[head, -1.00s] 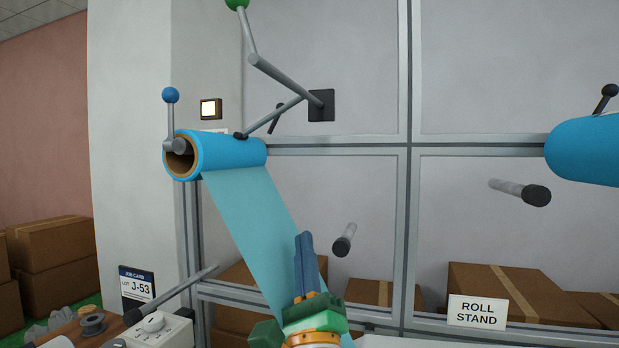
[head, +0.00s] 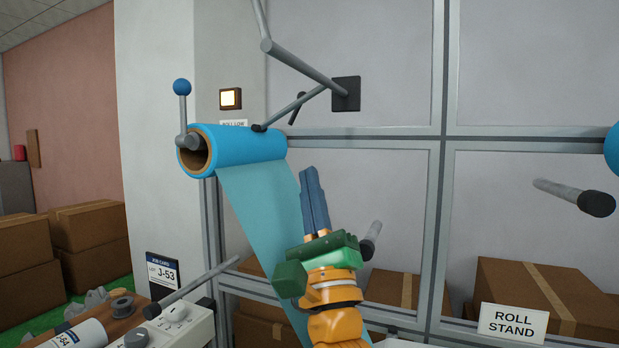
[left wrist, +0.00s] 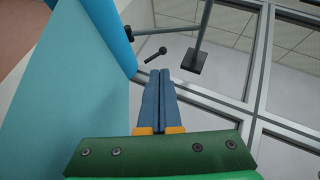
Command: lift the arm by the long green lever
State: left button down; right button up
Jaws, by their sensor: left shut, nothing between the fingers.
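The long lever (head: 302,66) is a grey bent rod on a black wall block (head: 346,93). Its upper end runs out of the top of the head view, so its green knob is hidden. The grey arm (head: 290,111) slopes from the block down left, its dark end at the blue roll (head: 240,146). The block also shows in the left wrist view (left wrist: 195,62). My left gripper (head: 312,172), with blue fingers pointing up, is shut and empty. It is below the arm and in front of the hanging blue web. My right gripper is not in view.
A blue-knobbed lever (head: 182,88) stands at the roll's left end. A grey peg (head: 371,240) sticks out just right of my left gripper, and another peg (head: 575,196) is farther right. Boxes (head: 530,297) and the roll stand sign (head: 513,323) are low right.

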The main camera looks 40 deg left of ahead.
pick_arm(q)
jog(key=a+r+p, duration=0.4)
jog(key=r+p, duration=0.1)
jog(key=r, duration=0.2)
jog(key=shift+w+a+r, duration=0.2)
jog(key=shift+w, duration=0.15)
jog(key=shift+w, duration=0.1)
jog(key=shift+t, duration=0.3)
